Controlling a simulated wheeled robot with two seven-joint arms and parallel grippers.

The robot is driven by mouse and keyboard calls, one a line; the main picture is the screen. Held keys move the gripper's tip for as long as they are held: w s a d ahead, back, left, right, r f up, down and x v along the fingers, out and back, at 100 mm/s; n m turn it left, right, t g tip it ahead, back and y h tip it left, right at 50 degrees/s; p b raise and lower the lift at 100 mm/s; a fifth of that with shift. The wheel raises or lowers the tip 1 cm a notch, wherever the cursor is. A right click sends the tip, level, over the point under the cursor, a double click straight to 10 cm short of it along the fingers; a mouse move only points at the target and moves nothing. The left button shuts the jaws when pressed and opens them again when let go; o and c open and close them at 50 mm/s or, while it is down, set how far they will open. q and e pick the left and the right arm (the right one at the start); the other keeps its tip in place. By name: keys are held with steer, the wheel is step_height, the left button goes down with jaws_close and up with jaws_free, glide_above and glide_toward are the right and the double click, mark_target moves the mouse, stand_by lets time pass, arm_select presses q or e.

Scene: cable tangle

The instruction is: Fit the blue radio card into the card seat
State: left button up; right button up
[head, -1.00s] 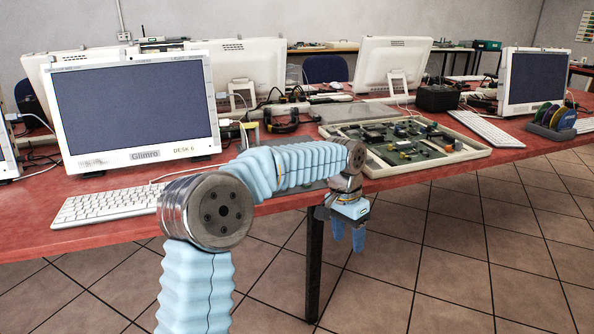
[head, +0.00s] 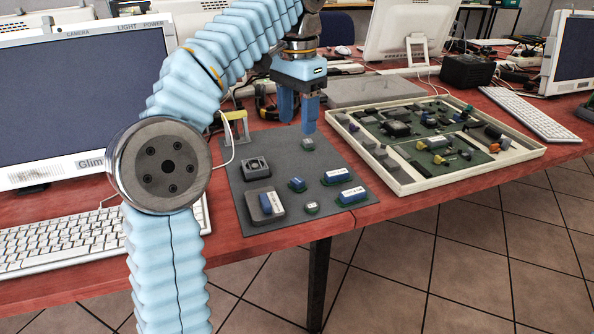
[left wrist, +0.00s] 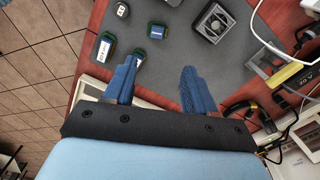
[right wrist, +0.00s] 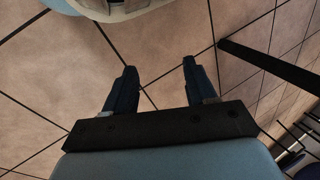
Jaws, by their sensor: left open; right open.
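On a dark grey mat (head: 240,210) lie several small parts. A small blue-topped part on a green base (head: 297,184) sits mid-mat; it also shows in the left wrist view (left wrist: 159,32). Two longer blue-and-white parts (head: 337,175) (head: 352,195) lie to its right. I cannot tell for sure which is the radio card. The card seat is not clearly identifiable; the boards in the white tray (head: 400,188) carry many parts. My right gripper (right wrist: 159,67) is open over the floor.
A fan block (head: 256,167) and a dark grey block with a blue part (head: 265,203) lie on the mat's left. A keyboard (head: 70,236) and monitor (head: 80,100) stand left. A yellow clip-like object and cable (head: 235,125) are behind the mat.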

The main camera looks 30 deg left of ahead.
arm_select(q)
steer(key=b, duration=0.3)
glide_above(297, 180)
steer(key=f, duration=0.7)
steer(key=shift+w+a, duration=0.2)
steer(key=shift+w, duration=0.1)
steer(key=f, duration=0.2)
steer(key=f+b, duration=0.1)
steer(key=f, duration=0.1)
steer(key=f+b, duration=0.1)
steer(key=f, duration=0.1)
steer(key=shift+s+d+f, duration=0.15)
steer(key=shift+s+d, duration=0.1)
steer(key=shift+s, duration=0.05)
jaws_close()
